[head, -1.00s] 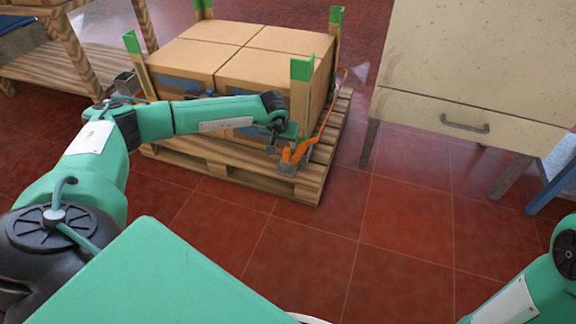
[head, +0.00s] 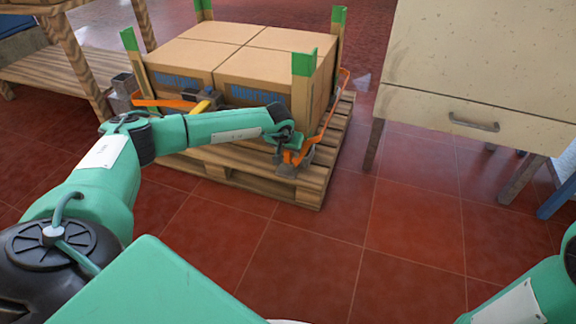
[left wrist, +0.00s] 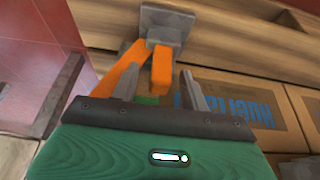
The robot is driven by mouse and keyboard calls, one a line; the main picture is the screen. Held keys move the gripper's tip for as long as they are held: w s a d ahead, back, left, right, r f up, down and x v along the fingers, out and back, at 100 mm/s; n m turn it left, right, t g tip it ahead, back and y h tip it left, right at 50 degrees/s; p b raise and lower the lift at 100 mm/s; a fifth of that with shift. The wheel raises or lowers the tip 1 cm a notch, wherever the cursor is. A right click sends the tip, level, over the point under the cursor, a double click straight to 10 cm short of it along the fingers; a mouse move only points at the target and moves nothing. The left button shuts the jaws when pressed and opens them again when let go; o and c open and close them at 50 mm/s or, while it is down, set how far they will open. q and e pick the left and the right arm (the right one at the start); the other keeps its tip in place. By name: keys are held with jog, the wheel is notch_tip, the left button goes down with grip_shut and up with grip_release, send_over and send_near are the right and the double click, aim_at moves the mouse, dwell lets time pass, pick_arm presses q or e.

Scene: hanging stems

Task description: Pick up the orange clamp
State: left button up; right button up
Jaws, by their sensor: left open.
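The orange clamp (head: 293,157) is at the near right corner of the loaded pallet, with a grey foot at its lower end. In the left wrist view the clamp (left wrist: 161,66) shows as two orange arms joining a grey square pad. My left gripper (head: 283,150) is at the clamp, partly covering it in the head view. In the left wrist view its two fingers (left wrist: 158,84) are apart, with one orange arm between them and the other beside the left finger. I cannot tell whether they touch it. My right gripper is out of view.
Cardboard boxes (head: 262,72) sit on a wooden pallet (head: 250,167) with green-topped corner posts. Orange bands run along the boxes' sides. A cream cabinet (head: 470,60) stands at right and a wooden rack (head: 70,55) at left. The red tiled floor (head: 300,250) in front is clear.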

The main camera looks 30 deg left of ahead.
pick_arm(q)
grip_shut()
jog(key=shift+r, duration=0.1)
jog(key=shift+r, duration=0.1)
